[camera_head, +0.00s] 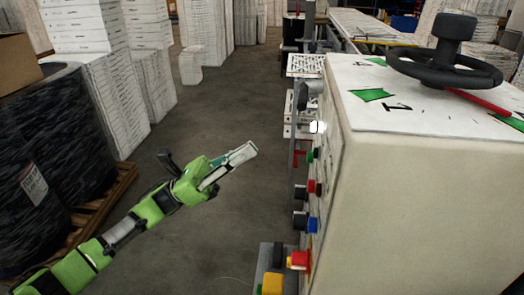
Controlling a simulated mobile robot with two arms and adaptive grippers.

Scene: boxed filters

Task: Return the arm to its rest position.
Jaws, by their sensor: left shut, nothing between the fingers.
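My left arm (150,207) is green and comes in from the lower left, stretched out over the floor. My left gripper (247,150) is at its end, shut and empty, pointing to the upper right. It is in open space, apart from the cream machine (425,205) to its right. My right arm and right gripper do not show.
The machine has a black handwheel (444,72) on top and coloured knobs (310,223) on its left side. Dark wrapped rolls (65,130) stand on a wooden pallet (105,205) at left. White stacked boxes (105,75) stand behind. The grey floor (230,95) between is clear.

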